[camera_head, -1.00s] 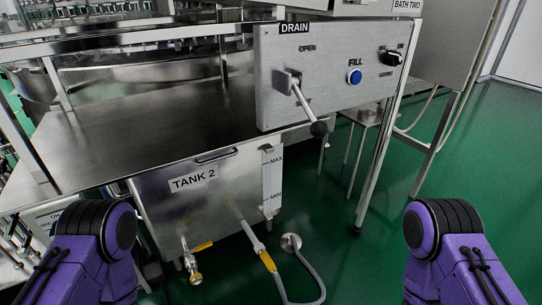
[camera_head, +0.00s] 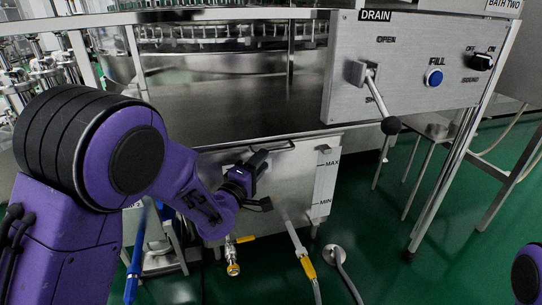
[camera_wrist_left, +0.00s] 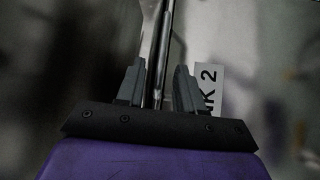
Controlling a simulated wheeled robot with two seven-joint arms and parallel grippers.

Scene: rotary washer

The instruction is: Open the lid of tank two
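Tank two (camera_head: 297,185) is a steel box under the steel table in the head view. Its dark lid handle (camera_head: 282,148) lies along the top front edge, partly hidden by my left gripper. The lid looks shut. My left gripper (camera_head: 262,157) is at this edge. In the left wrist view, the two fingers (camera_wrist_left: 157,85) stand apart with thin metal bars (camera_wrist_left: 158,55) running between them; I cannot tell whether they touch. The tank label (camera_wrist_left: 208,88) is just right of the fingers. My right gripper is out of view.
The drain panel (camera_head: 420,70) with its lever (camera_head: 378,98) juts out at the upper right. Valves (camera_head: 232,256) and a hose (camera_head: 348,275) are below.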

